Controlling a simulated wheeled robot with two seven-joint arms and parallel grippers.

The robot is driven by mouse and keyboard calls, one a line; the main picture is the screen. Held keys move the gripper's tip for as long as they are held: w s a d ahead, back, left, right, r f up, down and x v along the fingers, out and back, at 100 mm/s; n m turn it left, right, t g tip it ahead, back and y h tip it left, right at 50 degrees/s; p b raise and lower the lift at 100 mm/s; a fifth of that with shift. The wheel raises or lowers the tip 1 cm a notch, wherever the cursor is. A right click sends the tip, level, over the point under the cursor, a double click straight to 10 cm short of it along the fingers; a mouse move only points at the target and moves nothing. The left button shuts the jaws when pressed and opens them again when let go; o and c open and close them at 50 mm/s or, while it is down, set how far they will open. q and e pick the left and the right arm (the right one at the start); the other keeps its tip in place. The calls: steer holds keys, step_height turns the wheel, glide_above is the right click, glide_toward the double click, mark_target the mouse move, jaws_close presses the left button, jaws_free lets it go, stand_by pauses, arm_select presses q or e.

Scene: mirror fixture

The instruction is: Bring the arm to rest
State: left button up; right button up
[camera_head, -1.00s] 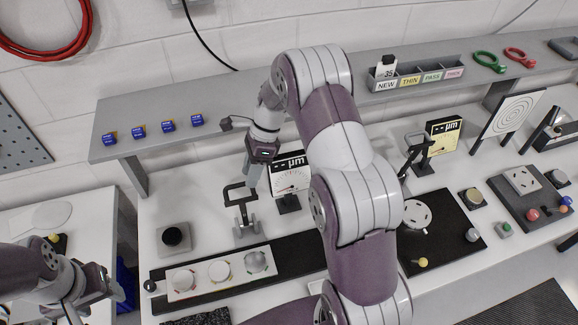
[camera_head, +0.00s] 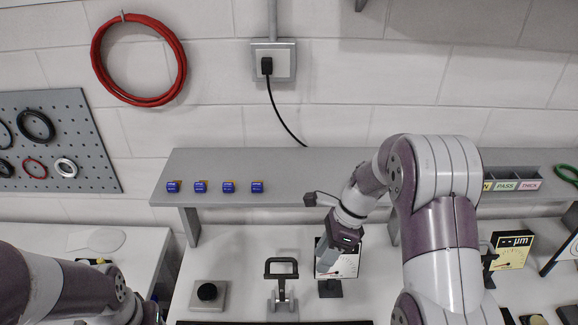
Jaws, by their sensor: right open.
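My right arm comes in from the lower right and bends over at the shelf's height. My right gripper (camera_head: 328,264) points down in front of a dial gauge (camera_head: 345,262) marked µm and hides part of it. It is open, and I see nothing held in it. My left arm (camera_head: 75,290) lies across the lower left corner; its gripper is below the frame.
A grey shelf (camera_head: 245,165) with several blue boxes runs along the wall. Another gauge (camera_head: 512,248) stands right of my arm.

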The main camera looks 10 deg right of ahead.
steer(key=s+f+n+t+h+b, duration=0.1)
steer(key=s+f+n+h+b, duration=0.1)
steer(key=s+f+n+b, duration=0.4)
steer(key=s+f+n+t+h+b, duration=0.1)
steer(key=s+f+n+b, duration=0.5)
steer(key=f+n+b, duration=0.6)
steer(key=n+h+b, duration=0.1)
steer(key=n+b, duration=0.1)
steer(key=n, duration=0.1)
steer(key=shift+s+f+t+h+b, duration=0.25)
steer(key=shift+s+t+h+b, duration=0.05)
steer(key=shift+s+h+b, duration=0.1)
